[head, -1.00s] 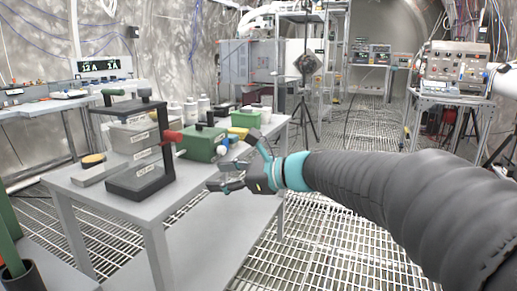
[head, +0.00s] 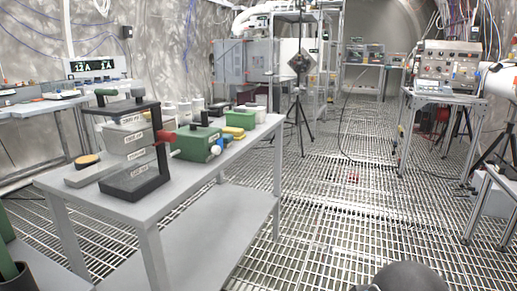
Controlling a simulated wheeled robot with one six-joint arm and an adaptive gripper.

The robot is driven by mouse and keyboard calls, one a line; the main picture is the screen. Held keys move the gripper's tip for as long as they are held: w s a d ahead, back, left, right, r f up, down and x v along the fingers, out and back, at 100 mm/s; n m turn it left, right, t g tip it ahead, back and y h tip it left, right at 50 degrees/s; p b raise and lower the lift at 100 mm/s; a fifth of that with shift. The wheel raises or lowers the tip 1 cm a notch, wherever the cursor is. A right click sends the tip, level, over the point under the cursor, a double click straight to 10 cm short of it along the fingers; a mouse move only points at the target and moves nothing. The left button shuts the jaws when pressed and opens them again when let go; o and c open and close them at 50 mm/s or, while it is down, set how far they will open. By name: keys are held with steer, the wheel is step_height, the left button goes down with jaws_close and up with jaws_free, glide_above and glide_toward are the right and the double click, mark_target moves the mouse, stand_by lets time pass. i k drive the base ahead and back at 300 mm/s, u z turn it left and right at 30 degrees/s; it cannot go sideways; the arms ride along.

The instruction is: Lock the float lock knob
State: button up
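On the near grey table (head: 215,166) stands a black-framed device (head: 163,155) with clear boxes and small labels too small to read. A red knob (head: 166,136) sticks out from its right side. Just to the right is a green box (head: 195,145) with a black upright piece on top. A white knob (head: 215,150) and a blue piece (head: 220,142) are on its right end. I cannot tell which of these is the float lock knob. My gripper is out of view; only a dark rounded part of my arm shows at the bottom edge.
A smaller green container (head: 240,119), a yellow item (head: 233,132) and several white bottles stand farther back on the table. A black tripod (head: 300,100) stands beyond it. The grated floor (head: 335,200) to the right of the table is clear.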

mark_target(138, 93)
steer(key=u, duration=1.1)
steer(key=k, duration=0.1)
steer(key=u, duration=0.15)
